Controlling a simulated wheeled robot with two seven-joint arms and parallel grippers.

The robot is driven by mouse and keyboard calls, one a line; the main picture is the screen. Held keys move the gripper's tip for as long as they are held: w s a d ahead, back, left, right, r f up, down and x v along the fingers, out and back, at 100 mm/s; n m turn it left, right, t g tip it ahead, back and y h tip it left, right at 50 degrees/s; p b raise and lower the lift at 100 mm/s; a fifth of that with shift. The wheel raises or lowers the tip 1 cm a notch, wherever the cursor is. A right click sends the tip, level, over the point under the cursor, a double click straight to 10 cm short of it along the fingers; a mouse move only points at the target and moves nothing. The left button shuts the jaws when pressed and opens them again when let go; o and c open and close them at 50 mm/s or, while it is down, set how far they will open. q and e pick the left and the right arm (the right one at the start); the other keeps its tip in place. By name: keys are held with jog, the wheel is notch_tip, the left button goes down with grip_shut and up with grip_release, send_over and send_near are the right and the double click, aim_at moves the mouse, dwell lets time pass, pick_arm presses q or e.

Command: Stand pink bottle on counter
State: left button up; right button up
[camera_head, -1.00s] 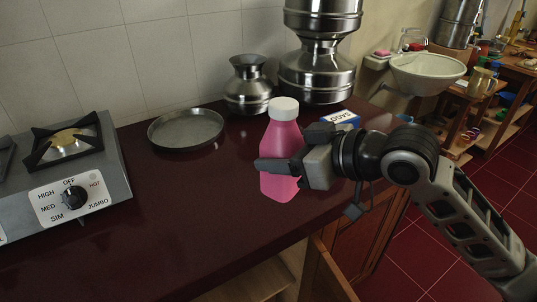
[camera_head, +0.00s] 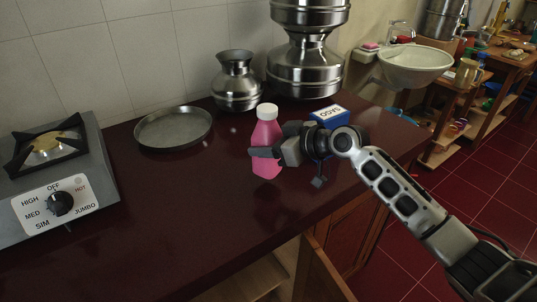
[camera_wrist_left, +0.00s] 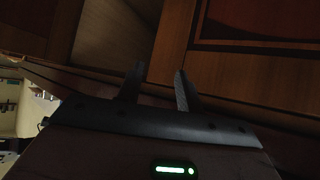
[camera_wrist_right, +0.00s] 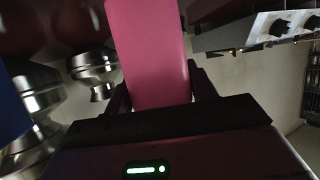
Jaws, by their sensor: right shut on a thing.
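The pink bottle (camera_head: 267,134) with a white cap is upright over the dark red counter (camera_head: 180,215), in the middle of the head view. My right gripper (camera_head: 268,153) is shut on it from the right side, with a finger across its front. Whether its base touches the counter I cannot tell. In the right wrist view the pink bottle (camera_wrist_right: 148,50) fills the space between the fingers of my right gripper (camera_wrist_right: 163,95). My left gripper (camera_wrist_left: 158,88) shows only in the left wrist view, with its fingers apart and nothing between them, facing wooden cabinet fronts.
A round metal tray (camera_head: 173,128), a metal pot (camera_head: 237,82) and a taller stacked metal vessel (camera_head: 305,70) stand behind the bottle. A blue box (camera_head: 329,116) is close behind my right gripper. A stove (camera_head: 58,180) is at left. The counter front is clear.

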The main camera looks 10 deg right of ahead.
jog(key=f, duration=0.3)
jog(key=shift+w+f+p, duration=0.1)
jog(key=shift+w+p, duration=0.1)
jog(key=shift+p, duration=0.1)
jog(key=shift+f+b, duration=0.35)
jog(key=o, duration=1.1)
jog(key=shift+c, duration=0.2)
jog(key=shift+r, duration=0.1)
jog(key=shift+r+p, duration=0.15)
jog(key=shift+p, duration=0.15)
jog(key=b+v, duration=0.1)
jog(key=v, duration=1.1)
